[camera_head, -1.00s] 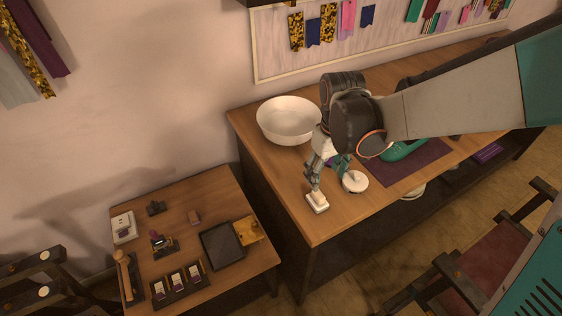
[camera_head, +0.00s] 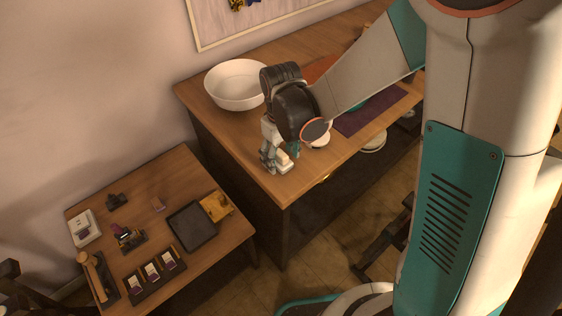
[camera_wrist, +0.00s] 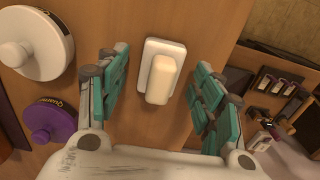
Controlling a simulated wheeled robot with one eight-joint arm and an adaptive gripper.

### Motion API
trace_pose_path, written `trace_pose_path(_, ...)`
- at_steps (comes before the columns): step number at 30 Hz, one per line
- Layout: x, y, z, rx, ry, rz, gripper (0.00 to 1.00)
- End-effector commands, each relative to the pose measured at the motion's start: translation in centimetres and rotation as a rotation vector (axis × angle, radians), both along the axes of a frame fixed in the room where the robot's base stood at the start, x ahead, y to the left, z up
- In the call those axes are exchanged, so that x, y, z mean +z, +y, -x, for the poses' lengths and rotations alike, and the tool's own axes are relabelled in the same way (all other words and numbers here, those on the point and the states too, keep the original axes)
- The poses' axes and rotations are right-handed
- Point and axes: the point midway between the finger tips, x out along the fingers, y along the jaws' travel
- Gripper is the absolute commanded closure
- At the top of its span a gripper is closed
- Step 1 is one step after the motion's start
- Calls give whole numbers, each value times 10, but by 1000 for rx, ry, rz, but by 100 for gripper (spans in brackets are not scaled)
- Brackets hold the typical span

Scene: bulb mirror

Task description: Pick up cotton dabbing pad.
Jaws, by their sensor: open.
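The cotton dabbing pad seems to be the off-white rounded block (camera_wrist: 160,80) on a white rectangular base in the wrist view. In the head view a pale block (camera_head: 284,160) shows near the front corner of the long wooden table, partly hidden by my gripper (camera_head: 274,158). In the wrist view my gripper (camera_wrist: 159,68) is open, with one teal-padded finger on each side of the block. A gap shows between each finger and the block, so nothing is held. How high the fingertips are above the table is hard to tell.
A white round-lidded container (camera_wrist: 32,45) and a purple one (camera_wrist: 48,122) stand left of my gripper in the wrist view. A white bowl (camera_head: 236,84) stands behind my arm. A lower side table (camera_head: 160,235) with several small items is at the left.

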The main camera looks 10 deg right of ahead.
Motion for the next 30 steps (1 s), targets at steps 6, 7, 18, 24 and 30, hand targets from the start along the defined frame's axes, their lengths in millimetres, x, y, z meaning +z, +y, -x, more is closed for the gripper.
trace_pose_path(6,1,0,0,0,0,0,62)
trace_pose_path(7,1,0,0,0,0,0,69)
trace_pose_path(18,1,0,0,0,0,0,87)
trace_pose_path(24,8,0,0,0,0,0,87)
trace_pose_path(30,30,0,0,0,0,0,87)
